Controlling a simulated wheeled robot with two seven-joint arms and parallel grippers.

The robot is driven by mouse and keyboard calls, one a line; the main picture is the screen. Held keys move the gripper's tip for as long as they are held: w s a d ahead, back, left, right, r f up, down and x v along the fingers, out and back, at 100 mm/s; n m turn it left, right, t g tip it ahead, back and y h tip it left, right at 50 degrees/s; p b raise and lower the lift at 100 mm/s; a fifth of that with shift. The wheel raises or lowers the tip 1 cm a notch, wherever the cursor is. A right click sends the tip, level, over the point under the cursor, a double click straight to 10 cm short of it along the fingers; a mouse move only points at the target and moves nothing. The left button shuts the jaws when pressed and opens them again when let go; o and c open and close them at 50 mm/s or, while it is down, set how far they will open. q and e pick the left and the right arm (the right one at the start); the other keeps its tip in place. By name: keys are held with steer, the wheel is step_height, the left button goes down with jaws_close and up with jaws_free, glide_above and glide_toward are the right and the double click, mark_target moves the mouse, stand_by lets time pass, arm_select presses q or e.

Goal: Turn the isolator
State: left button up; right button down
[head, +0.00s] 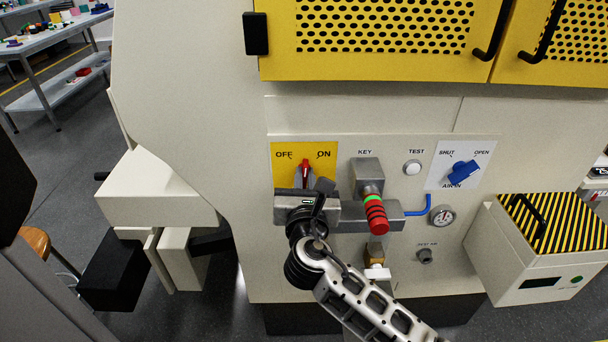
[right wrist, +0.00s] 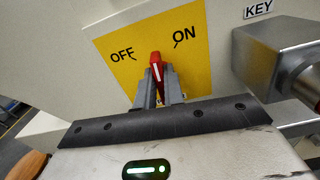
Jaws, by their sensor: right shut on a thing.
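The isolator is a red handle (head: 304,167) with a white mark, on a yellow plate (head: 285,163) marked OFF at left and ON at right. The handle stands about upright between the two words. The right wrist view shows the handle (right wrist: 156,68) close up, its tip leaning slightly toward OFF. My right gripper (head: 304,179) is shut on the handle, with one grey finger on each side in the right wrist view (right wrist: 159,92). The fingers hide the handle's lower part. I do not see my left gripper.
Further right are a white TEST button (head: 412,167), a blue air valve handle (head: 455,173) and a gauge (head: 443,216). A striped-lid box (head: 540,262) sticks out at right.

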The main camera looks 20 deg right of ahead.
steer(key=m, duration=0.4)
steer(key=shift+d+f+m+b, duration=0.1)
steer(key=shift+f+m+b, duration=0.05)
steer(key=shift+m+b, duration=0.45)
steer(key=shift+m, duration=0.9)
arm_select(q)
steer(key=shift+s+d+f, duration=0.1)
steer(key=shift+s+f, duration=0.05)
steer(key=shift+f, duration=0.05)
arm_select(e)
steer(key=shift+m, duration=0.4)
steer(key=c, duration=1.5)
jaws_free()
steer(key=shift+s, duration=0.1)
